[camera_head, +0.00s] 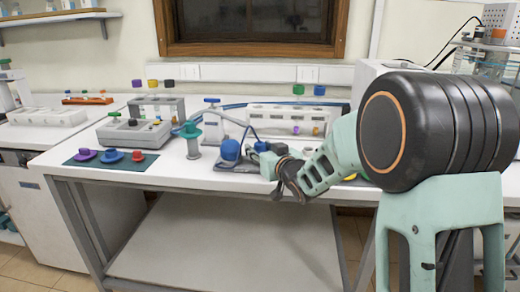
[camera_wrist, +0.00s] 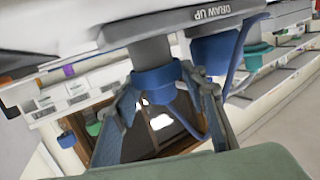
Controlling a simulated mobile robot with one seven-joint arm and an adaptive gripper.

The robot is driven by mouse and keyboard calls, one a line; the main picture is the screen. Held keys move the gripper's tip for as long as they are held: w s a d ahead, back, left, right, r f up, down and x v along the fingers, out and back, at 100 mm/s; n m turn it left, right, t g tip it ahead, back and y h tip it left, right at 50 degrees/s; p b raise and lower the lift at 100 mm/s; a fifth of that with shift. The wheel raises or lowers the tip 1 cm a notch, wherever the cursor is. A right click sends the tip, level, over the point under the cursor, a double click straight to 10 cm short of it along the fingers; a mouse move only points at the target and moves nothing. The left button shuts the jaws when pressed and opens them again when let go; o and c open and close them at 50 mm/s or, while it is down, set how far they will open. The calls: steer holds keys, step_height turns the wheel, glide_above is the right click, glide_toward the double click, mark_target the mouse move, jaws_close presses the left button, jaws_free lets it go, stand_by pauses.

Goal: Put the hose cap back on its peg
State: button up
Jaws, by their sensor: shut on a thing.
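In the head view, my gripper (camera_head: 274,166) is at the front of a grey stand (camera_head: 235,166) bearing a blue dome-shaped part (camera_head: 230,149). A smaller blue piece (camera_head: 263,146) shows beside the dome, at my gripper. The wrist view is tilted, nearly upside down. There, my gripper (camera_wrist: 162,100) is shut on a blue cap (camera_wrist: 158,84), which meets a grey base part. The grey stand also shows there, labelled "DRAW UP" (camera_wrist: 213,13). The fingers hide part of the cap. I cannot tell whether it is on a peg.
A dark mat (camera_head: 110,164) with purple, blue and red knobs lies at the left front. A grey instrument (camera_head: 133,132) and a white rack (camera_head: 290,117) stand behind. The bench front (camera_head: 165,185) is clear.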

steer(key=shift+f+b, duration=0.4)
steer(key=shift+f, duration=0.1)
steer(key=o, duration=0.9)
steer(key=shift+c, duration=0.2)
steer(key=shift+s, duration=0.1)
steer(key=v, duration=1.1)
steer(key=shift+r, duration=0.1)
